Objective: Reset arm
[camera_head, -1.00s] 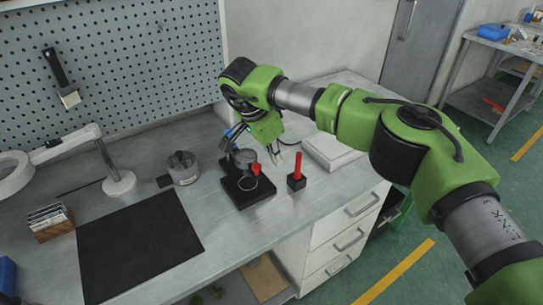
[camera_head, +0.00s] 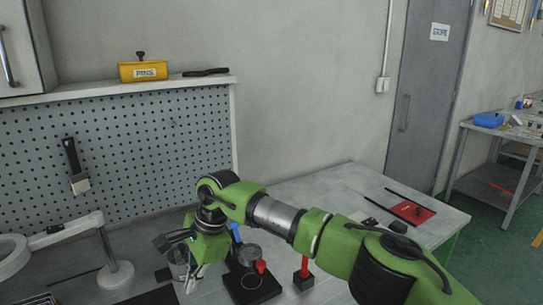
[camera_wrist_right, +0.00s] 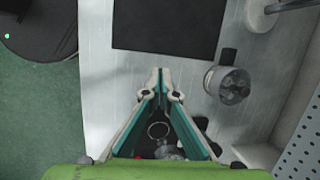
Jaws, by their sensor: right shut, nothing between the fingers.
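My right arm, green with grey links, reaches in from the right in the head view over the workbench (camera_head: 322,190). Its gripper (camera_head: 192,280) points down between the round metal pot (camera_head: 179,262) and the black-based injection stand (camera_head: 250,287). In the right wrist view the two fingers meet at their tips (camera_wrist_right: 160,72), with nothing between them. My left gripper is not in view.
A red-handled tool (camera_head: 304,267) stands right of the stand. A white lamp arm (camera_head: 112,262) is at the left. A black mat (camera_wrist_right: 168,28) lies on the bench. A pegboard (camera_head: 130,150) rises behind. The bench's right part is mostly clear, with a red pad (camera_head: 411,212).

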